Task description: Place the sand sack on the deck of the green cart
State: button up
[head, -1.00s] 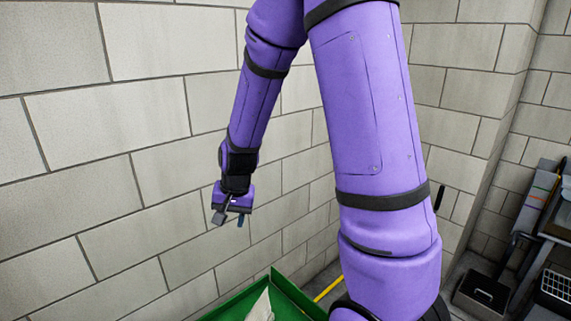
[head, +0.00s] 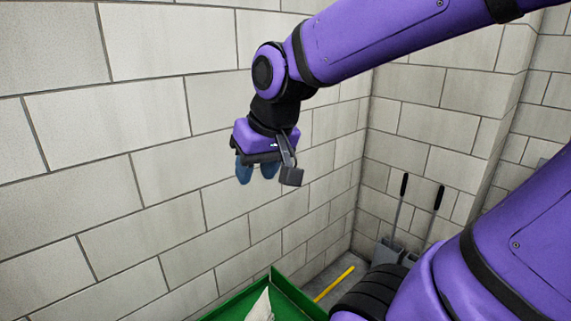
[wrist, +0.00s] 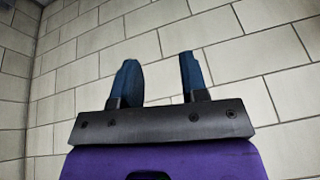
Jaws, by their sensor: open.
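The green cart (head: 282,286) shows only as a corner of its raised green sides at the bottom of the head view. A pale, whitish thing (head: 261,306), likely the sand sack, lies inside that corner; most of it is cut off by the picture's lower edge. My gripper (head: 257,172) hangs in the air well above the cart, in front of the block wall. Its two blue fingers are apart with nothing between them. The wrist view also shows the empty fingers (wrist: 160,80) against the wall, and neither cart nor sack.
A pale block wall (head: 130,150) runs along the left and back. Two black-handled tools (head: 398,215) lean in the far corner. A yellow bar or line (head: 335,284) lies on the floor beside the cart. The air around my gripper is clear.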

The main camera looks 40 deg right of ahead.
jog(key=s+r+n, duration=0.1)
jog(key=s+r, duration=0.2)
jog(key=s, duration=0.4)
jog(key=shift+d+n+t, duration=0.15)
jog(key=shift+n+t, duration=0.15)
jog(key=shift+n, duration=0.1)
